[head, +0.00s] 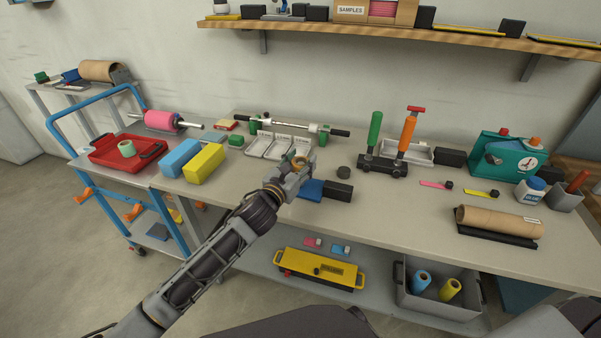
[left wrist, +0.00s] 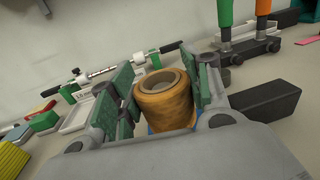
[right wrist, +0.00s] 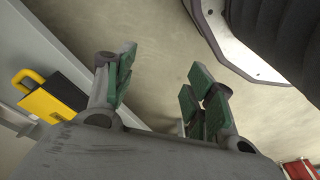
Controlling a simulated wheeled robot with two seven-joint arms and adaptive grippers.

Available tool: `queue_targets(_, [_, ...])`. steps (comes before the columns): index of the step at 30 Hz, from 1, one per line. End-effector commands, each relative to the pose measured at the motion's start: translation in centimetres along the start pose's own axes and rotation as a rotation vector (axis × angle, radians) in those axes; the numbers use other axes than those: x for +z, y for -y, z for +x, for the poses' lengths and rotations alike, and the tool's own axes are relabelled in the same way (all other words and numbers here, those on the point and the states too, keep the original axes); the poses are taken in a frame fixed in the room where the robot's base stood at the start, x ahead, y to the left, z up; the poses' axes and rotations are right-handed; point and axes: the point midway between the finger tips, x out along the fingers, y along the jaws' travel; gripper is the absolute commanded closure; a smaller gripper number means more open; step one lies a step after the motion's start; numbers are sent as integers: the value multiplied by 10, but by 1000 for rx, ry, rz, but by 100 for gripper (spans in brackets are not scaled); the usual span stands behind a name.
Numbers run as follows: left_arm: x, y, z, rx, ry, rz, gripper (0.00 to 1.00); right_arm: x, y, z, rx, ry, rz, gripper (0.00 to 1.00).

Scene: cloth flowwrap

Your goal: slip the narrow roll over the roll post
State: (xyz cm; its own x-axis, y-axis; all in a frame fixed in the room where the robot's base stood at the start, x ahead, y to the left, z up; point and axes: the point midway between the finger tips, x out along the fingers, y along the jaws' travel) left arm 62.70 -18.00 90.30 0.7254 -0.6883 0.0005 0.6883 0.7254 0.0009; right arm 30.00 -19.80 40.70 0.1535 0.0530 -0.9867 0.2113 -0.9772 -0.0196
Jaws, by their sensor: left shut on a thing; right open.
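The narrow roll is orange-brown with a hollow core. It shows in the head view (head: 300,161) and the left wrist view (left wrist: 165,103). My left gripper (head: 296,168) is shut around its sides and holds it above the table, its open end up. I cannot tell for sure which fixture is the roll post. A dark base (head: 383,166) carries an upright green piece (head: 375,131) and an upright orange piece (head: 408,134), right of the gripper. A horizontal bar on green supports (head: 290,125) lies behind it. My right gripper (right wrist: 160,78) is open and empty in the right wrist view.
A blue item with a dark block (head: 338,192) lies near the left gripper. White trays (head: 275,146) are behind it. Blue (head: 180,158) and yellow (head: 205,163) blocks lie left. A cardboard tube (head: 498,220) lies right. The table's (head: 400,215) front centre-right is clear.

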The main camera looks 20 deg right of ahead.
Motion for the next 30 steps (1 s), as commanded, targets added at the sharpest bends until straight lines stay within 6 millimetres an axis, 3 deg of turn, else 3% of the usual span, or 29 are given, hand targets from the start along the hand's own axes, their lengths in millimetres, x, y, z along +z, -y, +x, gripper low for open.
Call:
queue_targets(10, [-32, 0, 0, 0, -2, -3, 75, -8, 8, -30, -14, 7, -1, 45])
queue_targets(28, [-39, 0, 0, 0, -1, 0, 75, -10, 8, -36, -16, 10, -3, 45])
queue_targets(29, [-39, 0, 0, 0, -1, 0, 49, -10, 8, -38, -16, 10, -3, 45])
queue_targets(30, [-39, 0, 0, 0, -1, -1, 44, -10, 8, -38, -16, 10, -4, 45])
